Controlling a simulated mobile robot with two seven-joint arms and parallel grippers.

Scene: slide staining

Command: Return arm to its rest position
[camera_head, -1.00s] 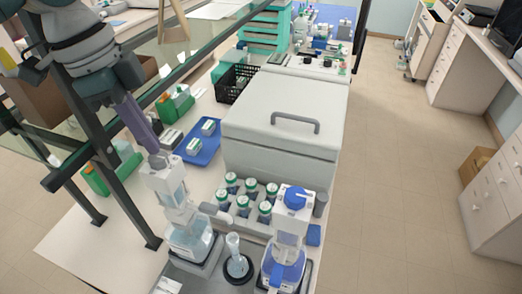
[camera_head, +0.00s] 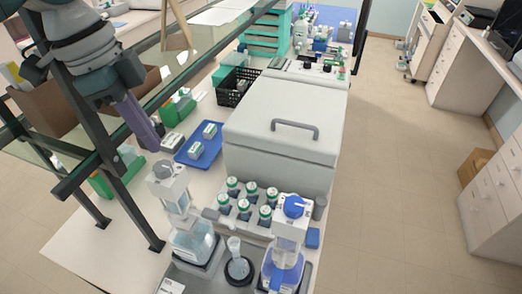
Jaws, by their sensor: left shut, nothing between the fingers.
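My left arm comes in from the upper left, in front of the glass shelf's dark frame. My left gripper (camera_head: 155,146) is shut and empty, with its purple-grey fingers pointing down. The tip is just above and left of the grey-topped bottle dispenser (camera_head: 178,205), with a small gap seen between them. The dispenser stands upright on the bench at the front. My right gripper is not in view.
A blue-topped dispenser bottle (camera_head: 288,240), a small flask (camera_head: 235,262) and several green-capped bottles (camera_head: 243,206) stand at the front. A large white lidded box (camera_head: 280,140) is behind them. A blue tray (camera_head: 190,155) lies beside it. The shelf frame (camera_head: 88,125) is close to my left arm.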

